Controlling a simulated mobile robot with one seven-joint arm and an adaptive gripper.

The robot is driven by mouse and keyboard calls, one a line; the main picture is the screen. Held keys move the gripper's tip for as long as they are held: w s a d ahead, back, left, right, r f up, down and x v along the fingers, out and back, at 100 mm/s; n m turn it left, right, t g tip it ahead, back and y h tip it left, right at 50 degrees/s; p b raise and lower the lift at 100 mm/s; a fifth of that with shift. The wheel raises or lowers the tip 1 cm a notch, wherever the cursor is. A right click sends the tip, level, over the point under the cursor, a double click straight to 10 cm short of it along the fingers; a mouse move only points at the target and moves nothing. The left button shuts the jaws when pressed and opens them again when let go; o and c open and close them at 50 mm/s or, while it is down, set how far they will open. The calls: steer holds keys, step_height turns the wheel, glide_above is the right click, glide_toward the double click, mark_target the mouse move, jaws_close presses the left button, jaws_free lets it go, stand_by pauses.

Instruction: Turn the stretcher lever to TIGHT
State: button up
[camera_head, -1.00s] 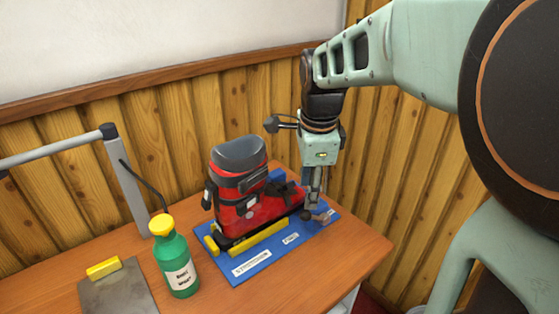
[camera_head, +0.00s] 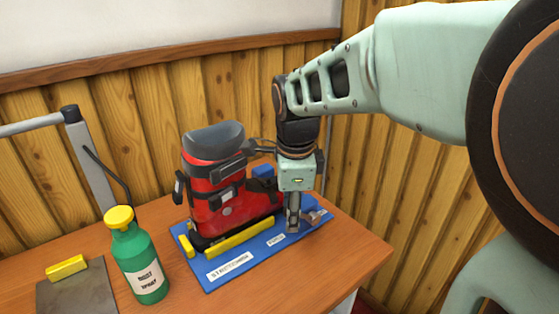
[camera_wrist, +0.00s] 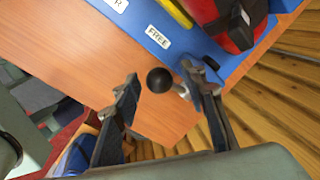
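The stretcher is a blue base (camera_head: 215,284) with a red and black boot (camera_head: 212,200) standing on it. A printed label at its front edge reads like "STRETCHER", and a smaller one, FREE (camera_wrist: 157,37), lies close to the lever. In the wrist view, the lever's black ball knob (camera_wrist: 160,80) sits between my open fingers, with visible gaps on both sides. My gripper (camera_head: 293,228) points down at the base's front right and hides the knob in the head view. A grey metal lever part (camera_head: 315,216) shows just right of it. No TIGHT label is readable.
A green spray bottle with a yellow cap (camera_head: 138,262) stands left of the base. A grey plate (camera_head: 78,292) with a yellow block (camera_head: 67,268) lies farther left. A grey lamp-like frame (camera_head: 88,150) stands behind. The bench's right front corner (camera_head: 355,255) is clear.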

steer(key=shift+f, duration=0.45)
steer(key=shift+c, duration=0.2)
jaws_close()
